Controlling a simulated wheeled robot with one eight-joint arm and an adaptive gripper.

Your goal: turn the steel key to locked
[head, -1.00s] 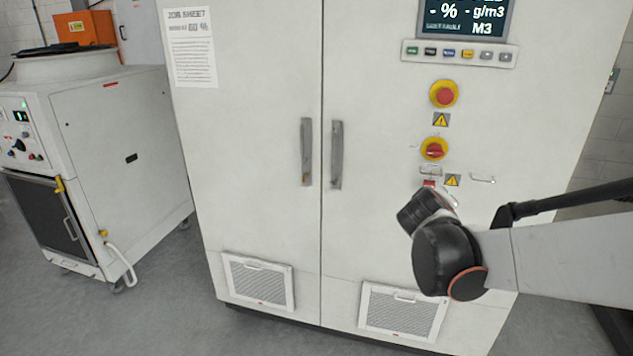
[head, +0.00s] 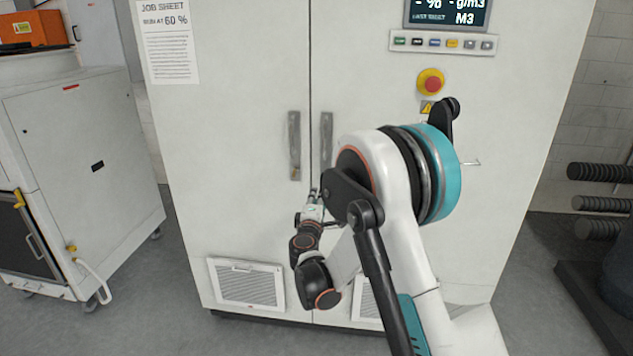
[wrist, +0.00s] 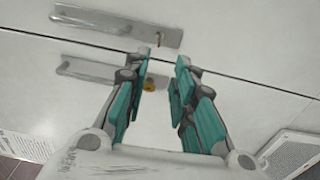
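My gripper (wrist: 163,76) is open and empty in the wrist view, its teal-padded fingers apart in front of the white cabinet doors. In the head view my gripper (head: 313,203) is near the lower ends of the two door handles. The left door handle (head: 294,148) is the lower handle in the wrist view (wrist: 92,70); a small brass-coloured piece (wrist: 150,87) shows near its end, partly behind a finger. The right door handle (head: 326,135) is the upper one in the wrist view (wrist: 112,24), with a tiny red mark (wrist: 159,39) near its end. I cannot clearly make out the steel key.
The cabinet (head: 240,160) carries a display (head: 447,12), a button strip (head: 443,42) and a red-and-yellow emergency stop (head: 431,82). My arm hides the panel below it. A white machine (head: 85,170) stands left; a dark rack (head: 600,203) stands right. Open floor lies between machine and cabinet.

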